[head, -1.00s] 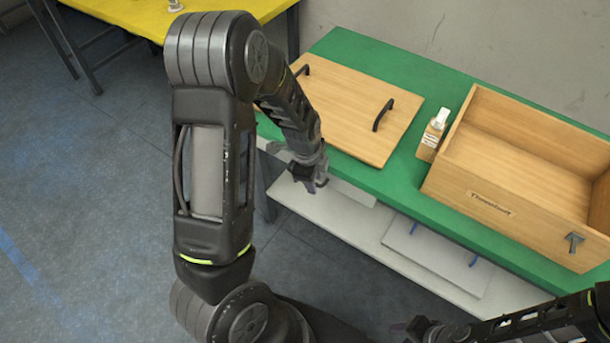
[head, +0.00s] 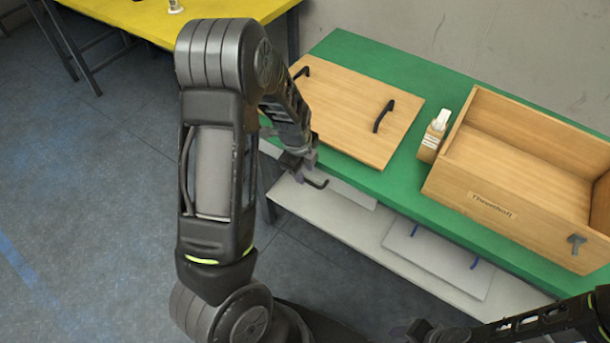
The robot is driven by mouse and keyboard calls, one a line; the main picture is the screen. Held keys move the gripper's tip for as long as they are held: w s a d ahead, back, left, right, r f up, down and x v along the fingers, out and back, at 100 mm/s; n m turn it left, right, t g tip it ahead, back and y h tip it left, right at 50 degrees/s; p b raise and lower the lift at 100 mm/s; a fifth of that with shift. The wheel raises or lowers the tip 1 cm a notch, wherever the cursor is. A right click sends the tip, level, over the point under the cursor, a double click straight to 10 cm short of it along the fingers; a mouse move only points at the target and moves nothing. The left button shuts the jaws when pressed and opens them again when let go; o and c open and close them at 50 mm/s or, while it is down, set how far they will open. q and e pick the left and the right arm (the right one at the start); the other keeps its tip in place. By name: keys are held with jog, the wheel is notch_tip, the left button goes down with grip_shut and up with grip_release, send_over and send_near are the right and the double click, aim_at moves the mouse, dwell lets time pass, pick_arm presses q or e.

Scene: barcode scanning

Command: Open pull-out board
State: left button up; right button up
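A flat light board (head: 347,189) shows just under the front edge of the green table, mostly hidden by the tabletop and my arm; I cannot tell if it is the pull-out board. A dark curved piece like a handle (head: 316,183) shows at its left end. My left gripper (head: 301,162) is at the table's front edge, just above that dark piece; contact cannot be made out, and its fingers are too small to judge. My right gripper (head: 424,329) is low at the bottom of the view, away from the table; its fingers are unclear.
A pale board with blue handles (head: 440,258) lies on the lower shelf (head: 335,215). A yellow table (head: 140,18) stands at the back left.

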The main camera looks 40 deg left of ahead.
aim_at(306, 179)
pick_arm(q)
jog(key=shift+w+f, duration=0.15)
jog(key=shift+f, duration=0.65)
jog(key=shift+w+f, duration=0.15)
jog(key=shift+f, duration=0.6)
jog(key=shift+c, duration=0.5)
grip_shut()
